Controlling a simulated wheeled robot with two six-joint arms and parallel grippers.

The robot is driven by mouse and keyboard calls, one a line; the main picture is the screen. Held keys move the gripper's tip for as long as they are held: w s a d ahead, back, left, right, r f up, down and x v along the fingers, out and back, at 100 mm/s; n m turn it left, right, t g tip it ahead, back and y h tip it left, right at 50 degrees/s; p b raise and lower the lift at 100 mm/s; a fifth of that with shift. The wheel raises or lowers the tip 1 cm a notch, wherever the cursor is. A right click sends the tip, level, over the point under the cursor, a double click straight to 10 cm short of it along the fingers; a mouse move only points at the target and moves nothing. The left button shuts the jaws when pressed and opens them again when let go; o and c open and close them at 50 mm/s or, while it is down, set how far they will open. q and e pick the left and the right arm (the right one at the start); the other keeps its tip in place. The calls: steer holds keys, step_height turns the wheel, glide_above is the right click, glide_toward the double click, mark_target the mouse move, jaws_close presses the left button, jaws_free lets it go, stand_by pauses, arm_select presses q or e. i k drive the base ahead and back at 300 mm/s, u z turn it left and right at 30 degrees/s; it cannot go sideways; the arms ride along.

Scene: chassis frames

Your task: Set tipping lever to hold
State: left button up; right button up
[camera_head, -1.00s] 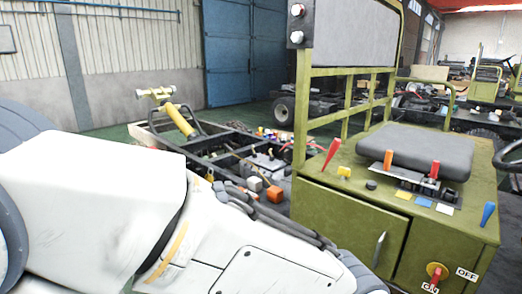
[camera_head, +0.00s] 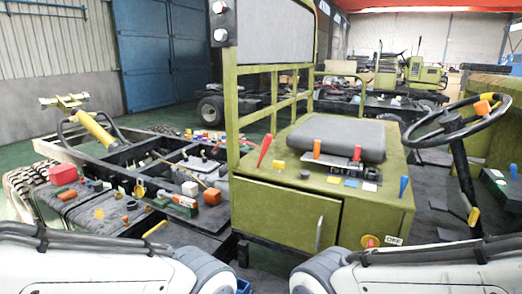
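The olive-green seat box (camera_head: 284,212) stands ahead and carries several levers, and I cannot tell by name which is the tipping lever. A large red lever (camera_head: 265,150) leans at its left edge. An orange-topped lever (camera_head: 317,148) and a red-topped lever (camera_head: 357,153) rise from the slotted panel beside the seat (camera_head: 337,137). Yellow, blue and white plates (camera_head: 351,183) lie in front of that panel. A blue lever (camera_head: 403,186) stands at the right corner. White links of my two arms fill the bottom corners; both grippers are out of view.
A steering wheel (camera_head: 458,119) on its column stands at the right. The chassis frame (camera_head: 130,150), with a red box (camera_head: 63,174) and several small parts, lies at the left. A red knob on a yellow plate (camera_head: 370,241) is low on the box front. A green post frame rises behind.

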mark_target(268, 139)
steer(key=u, duration=1)
steer(key=i, duration=0.7)
steer(key=z, duration=1.25)
